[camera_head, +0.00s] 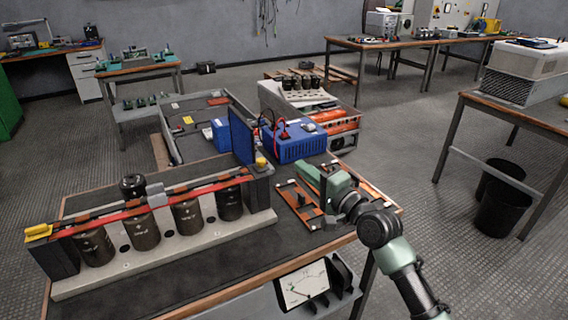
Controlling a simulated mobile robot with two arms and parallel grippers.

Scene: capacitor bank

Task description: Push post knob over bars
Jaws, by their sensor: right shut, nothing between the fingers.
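A capacitor bank stands on the dark table, with several dark cylindrical capacitors (187,217) on a pale base (160,252). Long red and copper bars (150,204) run across their tops. A small board with copper-brown bars (288,190) lies right of the bank, with a small dark upright post knob (301,200) on it. I cannot tell for certain that this is the task's knob. My right gripper (306,171) is shut and empty, above the board's far right side, apart from the knob as far as I can tell. It hides part of the board. My left gripper is not in view.
A blue power unit (294,142) with red and black leads and a blue upright panel (241,136) stand behind the board. A black round cap (132,186) rises behind the bars. The table's front middle (190,275) is clear.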

